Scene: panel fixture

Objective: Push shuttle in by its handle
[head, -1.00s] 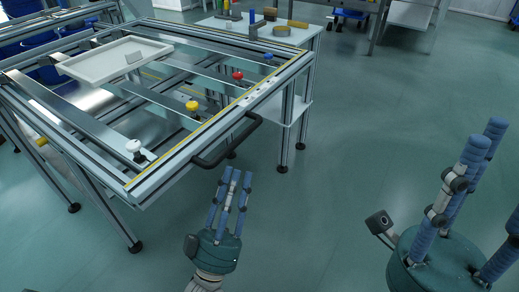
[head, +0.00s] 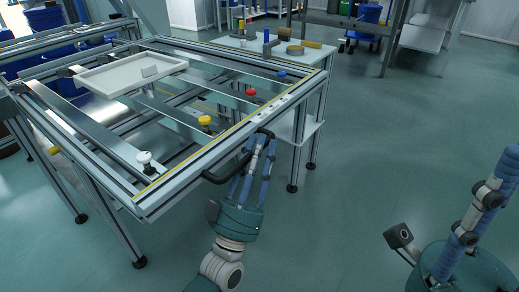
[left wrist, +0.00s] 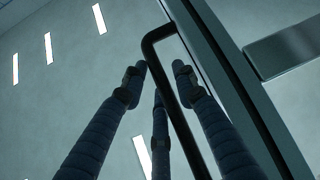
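The black handle (head: 222,176) is a bent bar on the near right edge of the panel fixture (head: 190,172). In the left wrist view the handle (left wrist: 173,105) runs between my left fingers. My left gripper (head: 262,140) is at the handle in the head view, its fingers pointing up and away. In the left wrist view its fingertips (left wrist: 160,72) stand on both sides of the bar, with a gap between them. I cannot tell whether any finger touches it. My right gripper (head: 455,190) is open and empty at the lower right, partly cut off. Which part is the shuttle is unclear.
A pale tray (head: 105,82) lies on the fixture's rails. White (head: 144,158), yellow (head: 205,121), red (head: 251,93) and blue (head: 282,73) knobs line its near side. A side table (head: 292,53) with small items stands behind. The floor at right is clear.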

